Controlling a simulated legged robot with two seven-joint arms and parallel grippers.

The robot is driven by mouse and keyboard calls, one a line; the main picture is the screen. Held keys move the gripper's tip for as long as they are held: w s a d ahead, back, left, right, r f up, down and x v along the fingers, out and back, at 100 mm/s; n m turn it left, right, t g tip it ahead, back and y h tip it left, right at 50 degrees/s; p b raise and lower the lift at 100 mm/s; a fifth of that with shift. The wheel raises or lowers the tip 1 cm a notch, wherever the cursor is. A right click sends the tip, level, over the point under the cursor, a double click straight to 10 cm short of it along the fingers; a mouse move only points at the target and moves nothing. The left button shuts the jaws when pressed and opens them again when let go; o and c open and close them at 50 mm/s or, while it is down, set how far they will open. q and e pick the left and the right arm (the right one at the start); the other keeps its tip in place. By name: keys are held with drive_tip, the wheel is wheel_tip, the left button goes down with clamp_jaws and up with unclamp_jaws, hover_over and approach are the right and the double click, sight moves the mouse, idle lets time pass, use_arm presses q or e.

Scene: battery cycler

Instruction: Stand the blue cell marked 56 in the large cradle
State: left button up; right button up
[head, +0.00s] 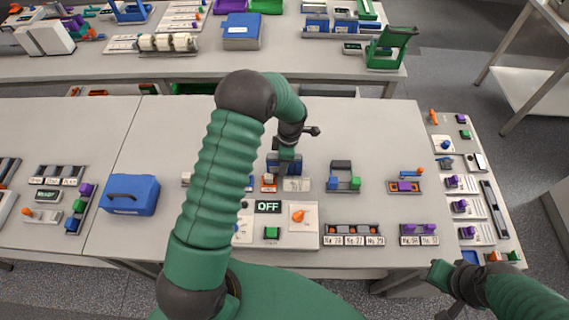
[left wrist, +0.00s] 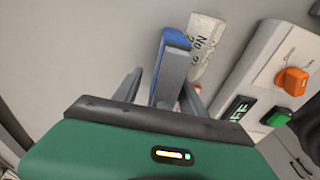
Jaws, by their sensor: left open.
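My left gripper (head: 286,157) points down over a blue block-like thing (head: 273,165) at the back of the middle bench. In the left wrist view the open fingers (left wrist: 160,92) stand either side of a blue and grey upright thing (left wrist: 174,55). I cannot tell whether they touch it. A white label plate (left wrist: 207,42) with "No." and an unclear number stands beside it. I cannot read a 56 anywhere, nor tell which holder is the large cradle. My right gripper (head: 456,290) is at the lower right, and its fingers are unclear.
A control box (head: 300,238) reading OFF, with an orange knob and green button, stands in front of the left gripper. A dark rack (head: 342,168) with blue and green blocks is to its right. A blue case (head: 130,194) is at left. Bare bench lies behind the fixtures.

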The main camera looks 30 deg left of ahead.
use_arm(q)
drive_tip(key=shift+a, duration=0.2)
drive_tip(key=c, duration=0.4)
drive_tip(key=shift+d+r, duration=0.1)
drive_tip(key=shift+d, duration=0.15)
drive_tip(key=c, duration=0.5)
drive_tip(key=shift+d, duration=0.3)
clamp_jaws()
drive_tip(key=shift+a, duration=0.15)
drive_tip(key=shift+a, duration=0.25)
drive_tip(key=shift+d, duration=0.25)
drive_tip(key=shift+a, duration=0.1)
